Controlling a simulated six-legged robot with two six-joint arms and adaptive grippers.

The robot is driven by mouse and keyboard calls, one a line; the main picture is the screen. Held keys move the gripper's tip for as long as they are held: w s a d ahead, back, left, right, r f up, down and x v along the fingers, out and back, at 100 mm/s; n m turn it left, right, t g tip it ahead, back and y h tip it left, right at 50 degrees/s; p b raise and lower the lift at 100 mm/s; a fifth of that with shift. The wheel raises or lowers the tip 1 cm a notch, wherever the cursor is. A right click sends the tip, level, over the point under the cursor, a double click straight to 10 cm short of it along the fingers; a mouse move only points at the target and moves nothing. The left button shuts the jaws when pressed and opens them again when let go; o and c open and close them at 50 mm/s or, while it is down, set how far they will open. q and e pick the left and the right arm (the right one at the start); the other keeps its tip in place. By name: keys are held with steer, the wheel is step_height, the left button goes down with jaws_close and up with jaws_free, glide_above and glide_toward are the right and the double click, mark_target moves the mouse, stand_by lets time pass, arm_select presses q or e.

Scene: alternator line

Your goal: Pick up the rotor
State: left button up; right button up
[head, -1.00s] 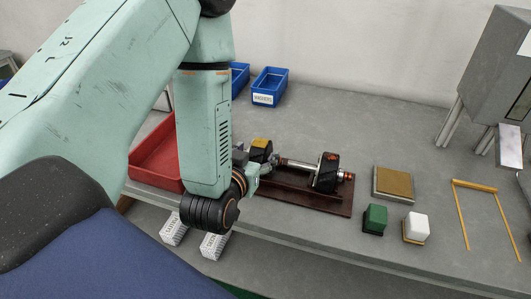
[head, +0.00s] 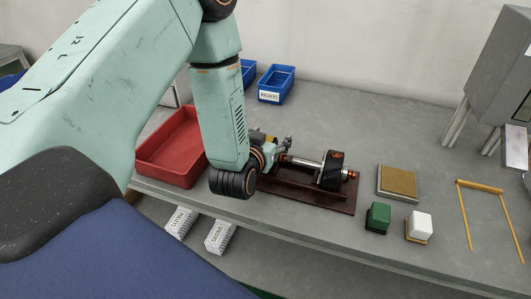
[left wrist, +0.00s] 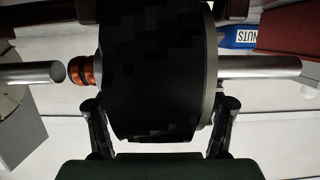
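The rotor (head: 331,168) lies across a dark wooden stand on the table in the head view. It has a bare steel shaft, a black core and a copper-coloured end on the right. Contact cannot be told. My right gripper is not in view.
A red tray (head: 174,183) is left of the stand (head: 315,200), with blue bins (head: 277,83) behind. A tan-topped pad (head: 398,201), a green block (head: 378,217) and a white block (head: 420,225) are to the right. A yellow frame (head: 480,186) lies farther right.

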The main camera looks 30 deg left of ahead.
arm_select(q)
steer(key=shift+a, duration=0.1)
steer(key=c, duration=0.3)
steer(key=shift+s, duration=0.25)
steer(key=c, duration=0.3)
steer(key=shift+w, duration=0.1)
jaws_close()
steer(key=shift+w+r, duration=0.15)
steer(key=shift+r, duration=0.15)
